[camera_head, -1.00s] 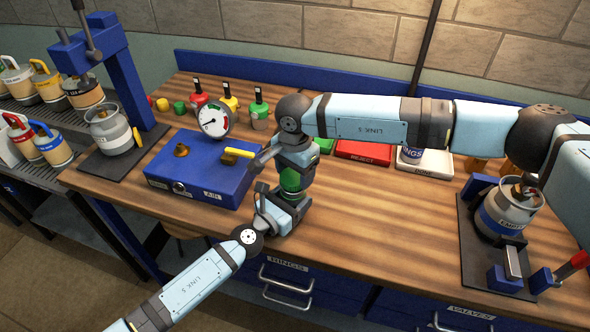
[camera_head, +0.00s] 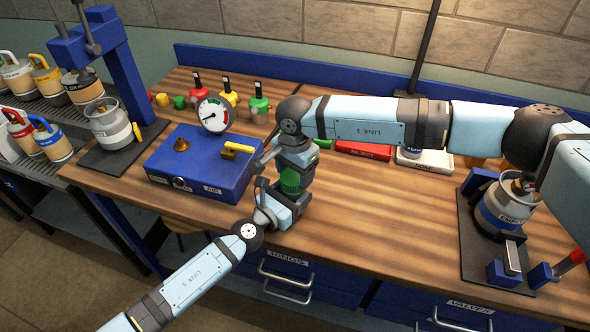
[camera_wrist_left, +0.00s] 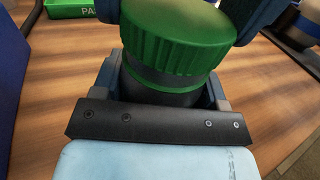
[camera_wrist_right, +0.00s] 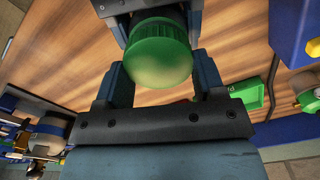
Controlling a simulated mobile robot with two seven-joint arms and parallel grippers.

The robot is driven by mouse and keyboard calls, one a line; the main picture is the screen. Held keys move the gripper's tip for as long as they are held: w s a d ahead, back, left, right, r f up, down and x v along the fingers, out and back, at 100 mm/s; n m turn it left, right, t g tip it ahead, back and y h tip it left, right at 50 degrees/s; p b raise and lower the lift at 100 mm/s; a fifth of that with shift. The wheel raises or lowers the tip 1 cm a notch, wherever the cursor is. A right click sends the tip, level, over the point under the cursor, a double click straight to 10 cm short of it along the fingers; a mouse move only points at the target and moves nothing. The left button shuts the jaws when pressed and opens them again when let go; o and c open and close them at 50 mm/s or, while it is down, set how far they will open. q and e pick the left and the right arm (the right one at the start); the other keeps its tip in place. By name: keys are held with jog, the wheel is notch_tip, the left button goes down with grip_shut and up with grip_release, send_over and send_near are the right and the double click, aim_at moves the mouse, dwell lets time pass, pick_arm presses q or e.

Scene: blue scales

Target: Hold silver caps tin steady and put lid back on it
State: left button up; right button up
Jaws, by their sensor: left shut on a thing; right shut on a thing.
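The tin shows as a dark cylinder (camera_wrist_left: 160,82) with a green strip low on its side in the left wrist view. Its ribbed green lid (camera_wrist_left: 178,35) sits over the top of the body and looks slightly tilted there; I cannot tell if it is fully seated. My left gripper (camera_head: 282,198) is shut around the tin's body. My right gripper (camera_head: 291,172) comes from above and is shut on the lid, which also shows between its fingers in the right wrist view (camera_wrist_right: 158,55). The grippers hide most of the tin in the head view, and no label is readable.
A silver canister (camera_head: 506,208) stands in a dark stand at right. The front middle of the bench is clear.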

jog(key=shift+f, duration=0.35)
pick_arm(q)
grip_shut()
pick_arm(e)
jog(key=m, duration=0.7)
jog(key=shift+s+d, duration=0.1)
jog(key=shift+s, duration=0.1)
jog(key=m, duration=0.6)
jog(key=shift+s+f+m, duration=0.1)
jog(key=shift+s+m, duration=0.1)
jog(key=shift+m, duration=0.2)
jog(key=m, duration=0.6)
jog(key=shift+s, duration=0.15)
jog(key=m, duration=0.5)
jog(key=shift+s+a, duration=0.1)
jog(key=shift+a, duration=0.2)
jog(key=m, duration=0.3)
jog(key=shift+a, duration=0.1)
jog(key=o, duration=0.9)
